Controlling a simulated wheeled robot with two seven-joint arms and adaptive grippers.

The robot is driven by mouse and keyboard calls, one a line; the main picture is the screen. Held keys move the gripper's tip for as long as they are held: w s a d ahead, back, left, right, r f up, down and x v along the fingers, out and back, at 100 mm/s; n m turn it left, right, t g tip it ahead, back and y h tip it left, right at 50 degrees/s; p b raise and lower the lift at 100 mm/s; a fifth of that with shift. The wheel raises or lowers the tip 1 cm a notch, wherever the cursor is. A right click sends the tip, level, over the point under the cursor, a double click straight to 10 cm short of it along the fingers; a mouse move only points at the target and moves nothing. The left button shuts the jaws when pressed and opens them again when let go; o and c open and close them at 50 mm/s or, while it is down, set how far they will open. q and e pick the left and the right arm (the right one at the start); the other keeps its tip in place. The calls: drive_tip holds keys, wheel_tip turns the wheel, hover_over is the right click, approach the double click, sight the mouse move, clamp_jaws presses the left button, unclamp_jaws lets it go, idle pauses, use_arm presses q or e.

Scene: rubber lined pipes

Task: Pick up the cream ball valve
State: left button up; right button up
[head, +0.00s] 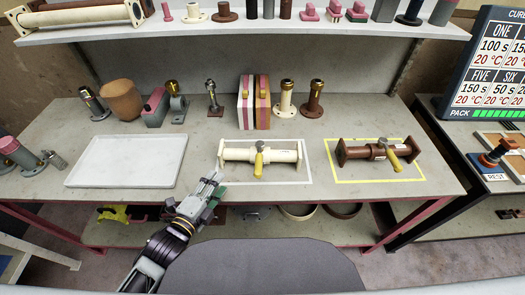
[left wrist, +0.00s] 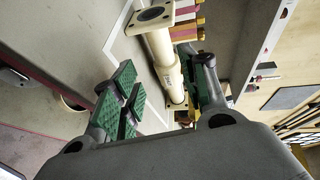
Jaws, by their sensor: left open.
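The cream ball valve (head: 235,154) lies on the bench inside a white outlined rectangle, with a square flange at each end and a yellow handle (head: 259,160) at its middle. My left gripper (head: 217,186) is open and empty at the bench's front edge, just left of and in front of the valve's left end. In the left wrist view the valve (left wrist: 160,47) appears beyond and between the green-padded fingers (left wrist: 157,85). It looks apart from them, and its far end is partly hidden by the right finger. My right gripper is not in view.
A brown ball valve (head: 357,152) lies in a yellow outline to the right. A pale empty tray (head: 127,160) lies to the left. Several fittings and striped blocks (head: 253,104) stand behind. A loaded shelf (head: 300,30) overhangs the back; a lower shelf (head: 125,233) holds more parts.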

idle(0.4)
use_arm(q)
approach(237, 158)
drive_tip(key=shift+a+f+x, duration=0.1)
drive_tip(key=shift+a+x, duration=0.05)
drive_tip(key=shift+x, duration=0.85)
drive_tip(key=shift+a+f+x, duration=0.1)
drive_tip(key=shift+a+x, duration=0.05)
drive_tip(key=shift+x, duration=0.9)
drive_tip(key=shift+w+d+f, duration=0.1)
drive_tip(key=shift+w+d, duration=0.1)
drive_tip(key=shift+w, duration=0.25)
drive_tip(key=shift+w, duration=0.1)
drive_tip(key=shift+w+d+f+p, duration=0.1)
drive_tip(key=shift+w+d+p, duration=0.1)
drive_tip(key=shift+w+d, duration=0.35)
drive_tip(key=shift+w+d+f+p, duration=0.15)
drive_tip(key=shift+w+d, duration=0.25)
drive_tip(key=shift+w, duration=0.3)
drive_tip(key=shift+x, duration=1)
drive_tip(key=shift+c, duration=0.3)
clamp_jaws()
drive_tip(key=shift+r, duration=0.15)
